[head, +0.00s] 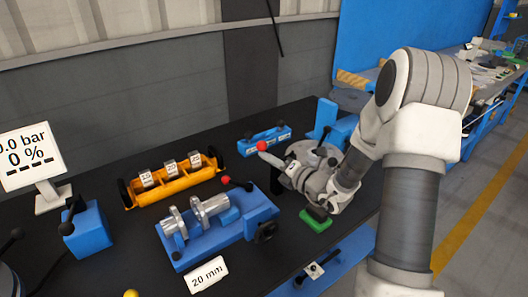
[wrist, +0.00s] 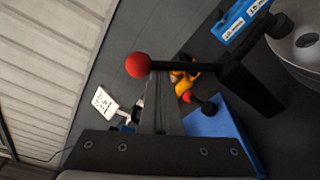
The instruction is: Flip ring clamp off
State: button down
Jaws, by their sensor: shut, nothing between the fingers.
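A red ball knob (wrist: 139,65) on a black lever crosses just beyond my fingertips in the wrist view. The lever runs right to a black block (wrist: 250,78) beside a round grey flanged part (wrist: 300,45). In the head view the red knob (head: 262,146) shows at the tip of my gripper (head: 270,158), and the grey flanged part (head: 305,152) is partly hidden behind my gripper and wrist. My gripper (wrist: 160,78) is shut and empty, its fingers close to the lever near the knob; I cannot tell whether they touch.
A blue fixture (head: 205,240) holding metal cylinders, with a second red-knobbed lever (head: 226,180), stands to the left. An orange rack (head: 175,184) and a blue block rack (head: 264,140) stand behind. A green-topped block (head: 315,221) sits below my wrist. A "20 mm" card (head: 207,275) is at the front.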

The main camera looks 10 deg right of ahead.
jog(key=shift+w+d+r+m+p, duration=0.25)
jog(key=shift+d+r+m+p, duration=0.3)
jog(key=shift+p, duration=0.4)
jog(key=shift+w+d, duration=0.1)
jog(key=shift+d, duration=0.1)
jog(key=shift+d, duration=0.1)
